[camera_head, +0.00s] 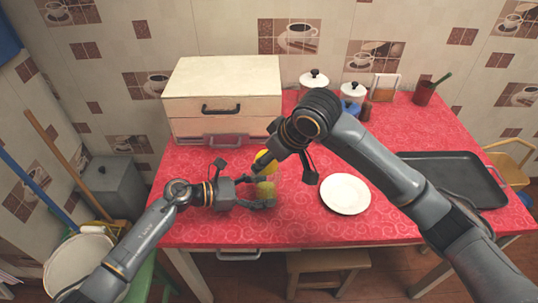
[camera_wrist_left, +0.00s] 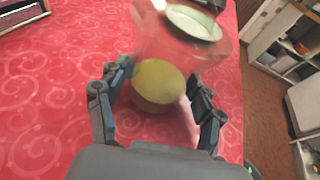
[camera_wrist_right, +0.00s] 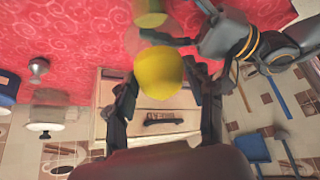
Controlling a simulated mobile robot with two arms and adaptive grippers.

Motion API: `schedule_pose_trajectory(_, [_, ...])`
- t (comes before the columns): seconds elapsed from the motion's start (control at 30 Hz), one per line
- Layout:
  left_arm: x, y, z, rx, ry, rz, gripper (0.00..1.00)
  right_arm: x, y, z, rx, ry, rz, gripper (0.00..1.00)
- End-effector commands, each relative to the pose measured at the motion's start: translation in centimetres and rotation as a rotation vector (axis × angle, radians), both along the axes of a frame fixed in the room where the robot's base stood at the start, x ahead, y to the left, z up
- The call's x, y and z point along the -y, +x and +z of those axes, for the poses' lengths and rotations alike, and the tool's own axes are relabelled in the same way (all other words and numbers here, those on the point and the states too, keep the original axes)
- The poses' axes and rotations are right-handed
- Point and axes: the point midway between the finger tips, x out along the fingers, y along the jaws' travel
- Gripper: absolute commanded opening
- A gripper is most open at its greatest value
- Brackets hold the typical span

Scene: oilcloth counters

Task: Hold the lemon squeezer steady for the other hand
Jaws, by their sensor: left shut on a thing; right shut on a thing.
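The lemon squeezer (camera_head: 265,189) stands near the table's front left, yellow-green and partly see-through. In the left wrist view the squeezer (camera_wrist_left: 158,82) is between the fingers of my left gripper (camera_wrist_left: 160,88), which is shut on it. My left gripper (camera_head: 262,194) comes from the left in the head view. My right gripper (camera_wrist_right: 160,85) is shut on a round yellow thing, likely a lemon (camera_wrist_right: 158,68). In the head view the lemon (camera_head: 262,158) is just behind the squeezer, and my right arm partly hides that gripper. I cannot tell whether lemon and squeezer touch.
A white plate (camera_head: 345,194) lies right of the squeezer on the red table (camera_head: 230,229). A cream drawer box (camera_head: 222,86) stands behind. A black tray (camera_head: 455,177) is at the right. Lidded jars (camera_head: 313,79) stand at the back. The front left tabletop is clear.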

Motion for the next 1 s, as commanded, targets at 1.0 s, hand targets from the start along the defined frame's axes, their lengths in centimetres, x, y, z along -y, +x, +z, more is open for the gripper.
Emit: schedule_pose_trajectory(1.0, [0.0, 0.0, -0.1, 0.000, 0.001, 0.000, 0.49, 0.0, 0.0, 1.6, -0.001, 0.001, 0.000, 0.28])
